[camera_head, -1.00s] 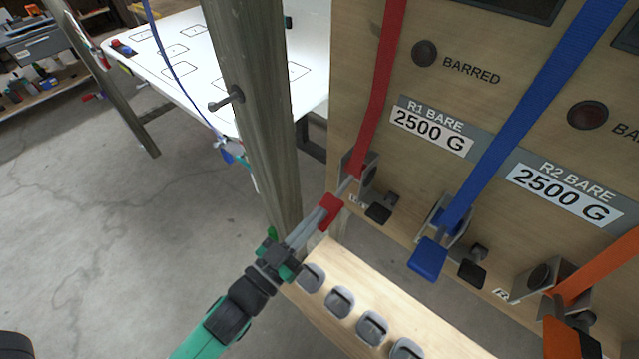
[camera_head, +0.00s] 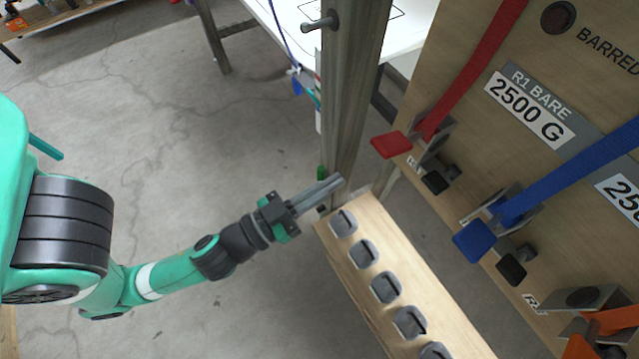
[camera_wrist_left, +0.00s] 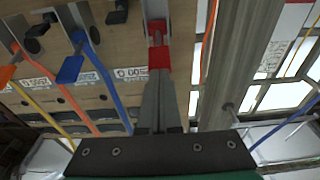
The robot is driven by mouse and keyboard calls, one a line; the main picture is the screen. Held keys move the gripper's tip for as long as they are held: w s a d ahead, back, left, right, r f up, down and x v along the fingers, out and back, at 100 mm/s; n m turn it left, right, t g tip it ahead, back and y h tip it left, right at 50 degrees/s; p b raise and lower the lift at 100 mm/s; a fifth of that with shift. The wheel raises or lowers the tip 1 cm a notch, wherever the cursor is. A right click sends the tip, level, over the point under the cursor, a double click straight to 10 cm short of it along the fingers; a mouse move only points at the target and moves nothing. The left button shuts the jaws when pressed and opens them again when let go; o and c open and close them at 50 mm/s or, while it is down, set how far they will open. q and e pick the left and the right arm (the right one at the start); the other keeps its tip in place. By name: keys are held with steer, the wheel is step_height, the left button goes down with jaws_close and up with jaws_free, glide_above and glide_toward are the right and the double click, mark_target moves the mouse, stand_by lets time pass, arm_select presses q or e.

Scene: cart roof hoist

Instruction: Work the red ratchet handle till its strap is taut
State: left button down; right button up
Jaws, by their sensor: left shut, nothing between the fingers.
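The red ratchet handle (camera_head: 391,145) sticks out to the left from its metal bracket on the wooden panel. Its red strap (camera_head: 482,62) runs up and to the right from the bracket and looks straight. My left gripper (camera_head: 338,181) is shut and empty, below and to the left of the handle, with a gap between them in the head view. In the left wrist view the red handle (camera_wrist_left: 159,57) shows just beyond the closed fingertips (camera_wrist_left: 159,72). My right gripper is not in view.
A blue handle (camera_head: 474,241) and an orange strap (camera_head: 612,320) sit to the right on the panel. Dark stubby levers (camera_head: 435,181) stand beside the brackets. A wooden post (camera_head: 355,90) rises behind my left gripper. A plank with several grey pieces (camera_head: 408,262) lies below.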

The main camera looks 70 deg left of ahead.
arm_select(q)
steer(key=shift+s+d+r, duration=0.1)
steer(key=shift+s+d, duration=0.1)
steer(key=shift+s, duration=0.6)
stand_by(0.8)
